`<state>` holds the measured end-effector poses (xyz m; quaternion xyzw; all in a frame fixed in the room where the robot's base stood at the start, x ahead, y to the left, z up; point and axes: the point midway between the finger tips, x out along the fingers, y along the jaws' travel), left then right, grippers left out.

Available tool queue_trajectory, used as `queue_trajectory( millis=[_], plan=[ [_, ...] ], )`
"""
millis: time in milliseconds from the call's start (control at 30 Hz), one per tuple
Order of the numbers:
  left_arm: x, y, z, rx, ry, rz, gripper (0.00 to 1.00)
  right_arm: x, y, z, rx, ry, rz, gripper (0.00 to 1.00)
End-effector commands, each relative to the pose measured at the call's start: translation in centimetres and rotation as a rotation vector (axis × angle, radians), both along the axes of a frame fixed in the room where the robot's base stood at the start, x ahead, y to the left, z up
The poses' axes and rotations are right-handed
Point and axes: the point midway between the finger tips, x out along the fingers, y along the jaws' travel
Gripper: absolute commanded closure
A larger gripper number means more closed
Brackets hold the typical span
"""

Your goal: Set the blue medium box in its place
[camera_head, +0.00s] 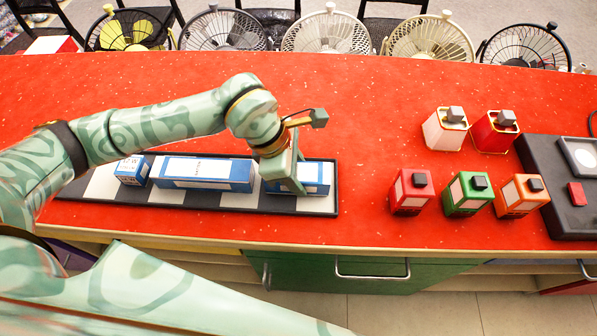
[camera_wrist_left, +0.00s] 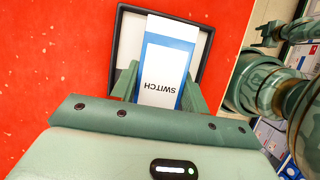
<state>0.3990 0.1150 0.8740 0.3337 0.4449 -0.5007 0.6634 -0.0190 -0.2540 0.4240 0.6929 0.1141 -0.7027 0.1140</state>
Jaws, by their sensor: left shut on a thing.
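The blue medium box (camera_head: 314,179) is at the right end of a long black-and-white striped tray (camera_head: 103,184) in the head view. My left gripper (camera_head: 287,183) is shut on it from above. In the left wrist view the box (camera_wrist_left: 164,67), white and blue with "SWITCH" on it, is between the fingers, over or in the tray's dark-rimmed end (camera_wrist_left: 126,42). I cannot tell whether its underside touches the tray. A long blue box (camera_head: 205,173) is in the tray's middle and a small blue box (camera_head: 132,169) is to its left. My right gripper is not seen.
Several coloured canisters stand to the right on the red counter, including a red one (camera_head: 411,191) and a green one (camera_head: 467,193). A black device (camera_head: 560,190) is at the far right. Fans (camera_head: 325,33) stand behind the counter. The red surface behind the tray is clear.

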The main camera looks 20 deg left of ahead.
Motion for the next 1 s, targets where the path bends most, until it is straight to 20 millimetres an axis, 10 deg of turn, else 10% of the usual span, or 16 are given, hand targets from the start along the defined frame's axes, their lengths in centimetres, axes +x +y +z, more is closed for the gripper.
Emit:
queue_trajectory(
  millis=[367,400,467,767,1000],
  plan=[
    [0.1,0.0,-0.7,-0.001,-0.004,0.000,0.84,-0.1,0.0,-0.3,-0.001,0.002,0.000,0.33],
    [0.1,0.0,-0.6,0.000,-0.003,0.000,0.47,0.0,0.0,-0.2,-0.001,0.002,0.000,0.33],
    [0.1,0.0,-0.6,0.000,-0.003,0.000,0.33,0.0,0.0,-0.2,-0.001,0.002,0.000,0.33],
    [0.0,0.0,-0.4,-0.001,-0.004,0.000,0.33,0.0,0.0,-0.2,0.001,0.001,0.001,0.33],
    [-0.2,1.5,3.6,0.002,-0.010,0.003,0.33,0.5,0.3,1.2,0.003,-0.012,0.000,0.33]
  ],
)
